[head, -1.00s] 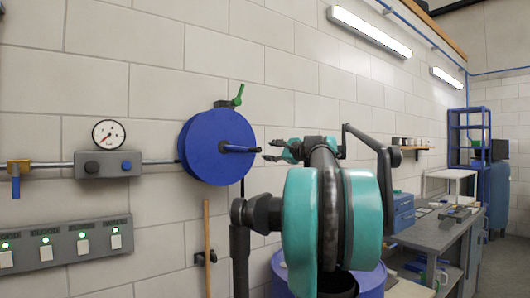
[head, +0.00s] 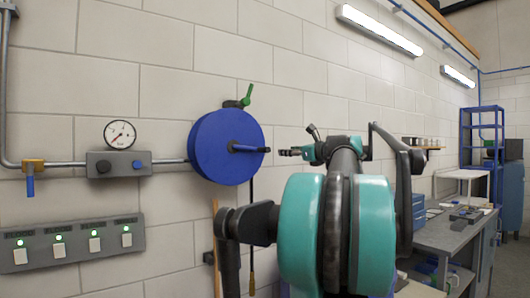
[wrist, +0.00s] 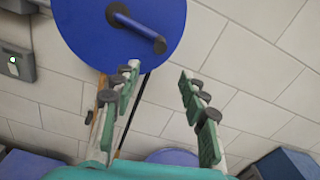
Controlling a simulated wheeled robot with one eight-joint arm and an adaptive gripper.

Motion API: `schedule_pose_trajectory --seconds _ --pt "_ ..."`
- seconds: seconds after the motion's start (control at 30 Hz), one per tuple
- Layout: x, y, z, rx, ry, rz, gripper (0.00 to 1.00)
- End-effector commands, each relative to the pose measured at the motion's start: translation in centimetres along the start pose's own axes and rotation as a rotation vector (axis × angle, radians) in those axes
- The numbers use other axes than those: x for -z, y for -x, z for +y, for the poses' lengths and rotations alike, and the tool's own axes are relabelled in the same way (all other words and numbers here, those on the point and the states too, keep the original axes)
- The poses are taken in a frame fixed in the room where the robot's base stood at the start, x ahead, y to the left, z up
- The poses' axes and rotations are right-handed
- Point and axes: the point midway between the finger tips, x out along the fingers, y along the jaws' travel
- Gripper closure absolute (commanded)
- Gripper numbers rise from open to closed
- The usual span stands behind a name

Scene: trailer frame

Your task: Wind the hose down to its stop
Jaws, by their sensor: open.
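A blue round hose reel (head: 215,150) is mounted on the wall, with a crank handle (head: 248,149) sticking out of its face. The handle has a dark knob; in the wrist view the handle (wrist: 135,27) slants across the reel's face (wrist: 85,30). In the wrist view my gripper (wrist: 160,76) is open and empty, below the handle.
A green lever (head: 245,97) stands on top of the reel. Left are a gauge (head: 120,134), a pipe with a blue-handled valve (head: 30,185) and a switch panel (head: 75,242). A workbench (head: 450,235) stands at right. A wooden pole (head: 216,255) leans below the reel.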

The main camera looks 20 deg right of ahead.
Motion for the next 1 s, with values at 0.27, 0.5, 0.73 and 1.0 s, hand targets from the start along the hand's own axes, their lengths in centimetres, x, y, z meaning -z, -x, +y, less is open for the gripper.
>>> schedule_pose_trajectory --seconds 0.27,0.5,0.73,1.0 --pt "0.0 -0.7 0.1 -0.002 -0.089 0.000 0.56" --pt "0.0 -5.1 0.1 -0.005 -0.087 -0.001 0.56" --pt "0.0 -9.6 0.1 -0.004 -0.086 -0.001 0.56" --pt "0.0 -14.5 0.1 -0.003 -0.086 -0.001 0.56"
